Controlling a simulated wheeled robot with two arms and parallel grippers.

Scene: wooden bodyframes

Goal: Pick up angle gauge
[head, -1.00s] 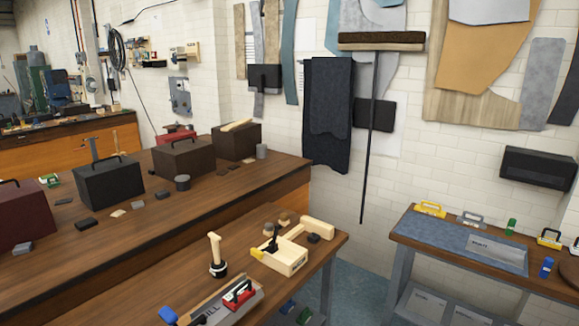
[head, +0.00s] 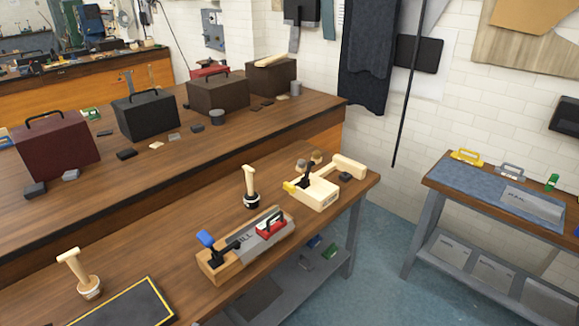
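Neither gripper is in view. I cannot tell for sure which thing is the angle gauge. On the near wooden bench (head: 135,250), a pale wooden block tool (head: 315,193) with a black lever and a yellow tip lies near the right end. A wooden-and-grey tool (head: 225,262) with a blue knob and a red-handled piece (head: 271,224) lies in front of it. An upright wooden-handled tool (head: 249,183) stands behind, and a similar one (head: 78,270) stands at the lower left.
A black mat with a yellow border (head: 125,307) lies at the near bench's front. Dark toolboxes (head: 145,114) stand on the bench behind. A right-hand table (head: 450,205) holds a blue mat and handled tools. Blue floor (head: 385,255) is open between the benches.

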